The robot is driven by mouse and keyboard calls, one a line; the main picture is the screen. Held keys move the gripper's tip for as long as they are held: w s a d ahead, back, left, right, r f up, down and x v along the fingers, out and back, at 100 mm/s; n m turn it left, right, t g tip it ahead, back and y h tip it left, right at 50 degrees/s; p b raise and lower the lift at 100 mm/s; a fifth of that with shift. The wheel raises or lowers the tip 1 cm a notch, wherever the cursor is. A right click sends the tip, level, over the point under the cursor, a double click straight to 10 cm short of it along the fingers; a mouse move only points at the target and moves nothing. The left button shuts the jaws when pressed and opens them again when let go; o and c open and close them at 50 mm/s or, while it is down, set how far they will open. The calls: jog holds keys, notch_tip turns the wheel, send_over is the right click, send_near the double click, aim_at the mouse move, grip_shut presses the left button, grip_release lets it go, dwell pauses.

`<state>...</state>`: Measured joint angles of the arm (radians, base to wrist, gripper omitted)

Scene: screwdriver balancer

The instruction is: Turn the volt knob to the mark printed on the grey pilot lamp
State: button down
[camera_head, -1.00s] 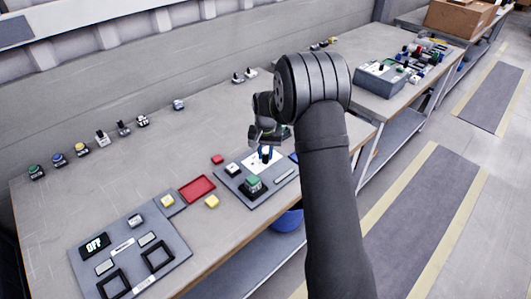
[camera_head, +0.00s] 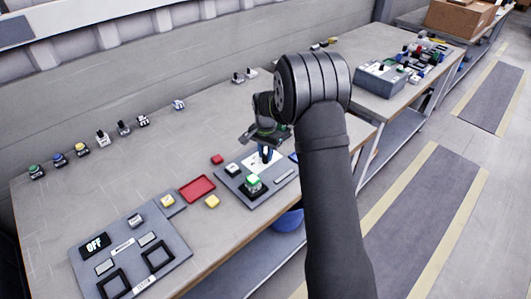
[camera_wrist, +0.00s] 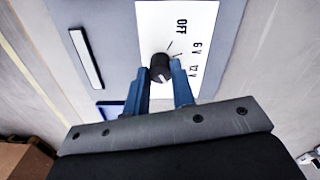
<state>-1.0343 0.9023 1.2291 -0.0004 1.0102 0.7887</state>
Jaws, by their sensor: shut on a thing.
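The volt knob (camera_wrist: 160,66) is a small black knob on a white plate (camera_wrist: 178,20) printed OFF, 6 V and 12 V. My gripper (camera_wrist: 161,72) has its two blue fingers shut on either side of it. A pale pointer line shows on the knob's lower edge in the wrist view; I cannot tell firmly which mark it meets.
A lit green button (camera_head: 253,182) sits on the knob's grey panel, beside a white-topped button (camera_head: 232,169). A red tray (camera_head: 197,188) and loose red and yellow blocks lie to the left. A larger grey panel (camera_head: 178,245) reads OFF.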

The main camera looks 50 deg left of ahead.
aim_at(265, 156)
jog(key=c, duration=1.2)
grip_release()
notch_tip(265, 156, up, 17)
jog(key=shift+r, duration=0.2)
jog(key=shift+f, duration=0.15)
notch_tip(265, 156, down, 17)
jog(key=shift+f, duration=0.1)
